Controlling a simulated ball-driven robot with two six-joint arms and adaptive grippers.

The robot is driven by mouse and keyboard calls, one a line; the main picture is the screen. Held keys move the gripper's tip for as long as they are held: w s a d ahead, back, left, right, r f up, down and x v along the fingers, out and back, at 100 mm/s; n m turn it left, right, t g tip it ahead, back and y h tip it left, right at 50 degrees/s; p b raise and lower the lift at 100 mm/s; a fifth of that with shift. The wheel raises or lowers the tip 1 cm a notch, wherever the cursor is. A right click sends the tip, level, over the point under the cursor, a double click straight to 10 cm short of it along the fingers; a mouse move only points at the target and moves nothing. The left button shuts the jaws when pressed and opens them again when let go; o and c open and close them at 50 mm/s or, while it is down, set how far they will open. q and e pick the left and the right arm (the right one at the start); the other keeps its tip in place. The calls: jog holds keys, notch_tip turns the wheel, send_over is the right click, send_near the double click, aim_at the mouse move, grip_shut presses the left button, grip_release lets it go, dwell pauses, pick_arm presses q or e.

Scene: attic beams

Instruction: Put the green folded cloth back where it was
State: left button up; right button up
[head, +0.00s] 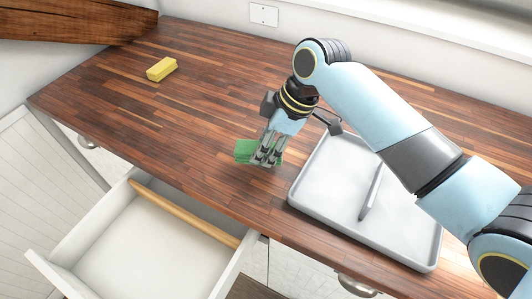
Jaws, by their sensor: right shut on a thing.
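The green folded cloth (244,151) is near the middle of the wooden counter, partly hidden behind my right gripper. My right gripper (264,162) comes in from the right and points down, shut on the cloth. I cannot tell whether the cloth touches the counter or is held just above it. My left gripper is not in view.
A grey tray (322,190) with a grey slim object (372,192) stands right of the gripper. A yellow block (161,68) lies at the back left. The counter (130,120) is clear left of the cloth.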

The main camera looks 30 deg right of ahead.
jog(key=shift+f, duration=1.8)
jog(key=shift+f, duration=0.15)
jog(key=o, duration=1)
jog(key=v, duration=1.2)
